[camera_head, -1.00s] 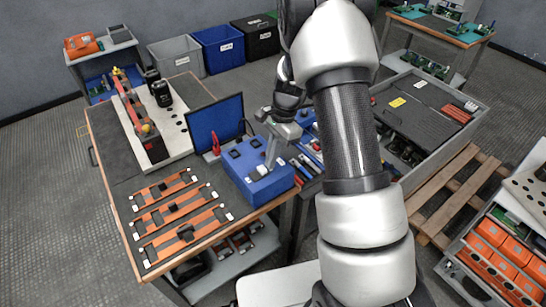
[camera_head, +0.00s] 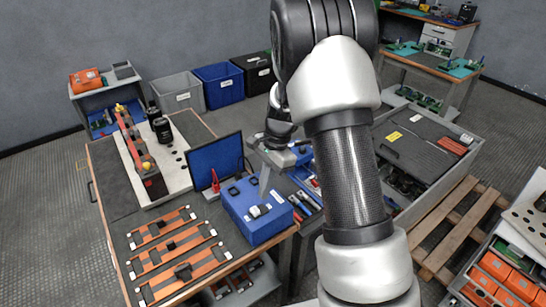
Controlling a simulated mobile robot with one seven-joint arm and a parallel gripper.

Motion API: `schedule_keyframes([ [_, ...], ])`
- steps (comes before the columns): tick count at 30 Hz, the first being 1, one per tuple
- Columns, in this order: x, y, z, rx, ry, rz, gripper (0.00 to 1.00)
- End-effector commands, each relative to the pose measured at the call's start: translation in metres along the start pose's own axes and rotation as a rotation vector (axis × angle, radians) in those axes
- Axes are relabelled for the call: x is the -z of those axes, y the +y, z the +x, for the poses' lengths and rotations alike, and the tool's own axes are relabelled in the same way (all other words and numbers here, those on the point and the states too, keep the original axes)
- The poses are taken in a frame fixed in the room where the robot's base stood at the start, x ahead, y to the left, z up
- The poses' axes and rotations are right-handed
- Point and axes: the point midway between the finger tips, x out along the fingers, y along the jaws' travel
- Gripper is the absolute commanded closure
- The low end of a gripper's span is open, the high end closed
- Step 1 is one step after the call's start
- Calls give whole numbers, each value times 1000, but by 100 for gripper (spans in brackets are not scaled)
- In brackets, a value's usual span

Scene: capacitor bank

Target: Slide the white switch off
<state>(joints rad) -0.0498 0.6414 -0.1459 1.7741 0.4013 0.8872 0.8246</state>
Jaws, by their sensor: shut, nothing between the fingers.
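A blue box (camera_head: 254,231) stands on the workbench at the middle of the head view. The white switch (camera_head: 258,210) sits on its top near the front edge and looks small, white and black. Which way its slider is set cannot be made out. My gripper (camera_head: 264,193) comes down from behind and above the box, its narrow fingers shut with nothing between them. The fingertips are just behind the switch; whether they touch it is too small to tell.
Black parts (camera_head: 234,190) sit on the box top to the left. Copper bar assemblies (camera_head: 176,255) lie on the bench at left. Pliers and other tools (camera_head: 302,205) lie to the right. My arm covers much of the right side.

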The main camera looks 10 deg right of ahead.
Motion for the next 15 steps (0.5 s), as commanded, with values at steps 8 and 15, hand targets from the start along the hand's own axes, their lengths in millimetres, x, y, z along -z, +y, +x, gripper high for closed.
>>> schedule_keyframes([
  [8, 3, 0, -73, 5, 5, 3, 100],
  [15, 4, 0, -114, 5, 7, 3, 100],
])
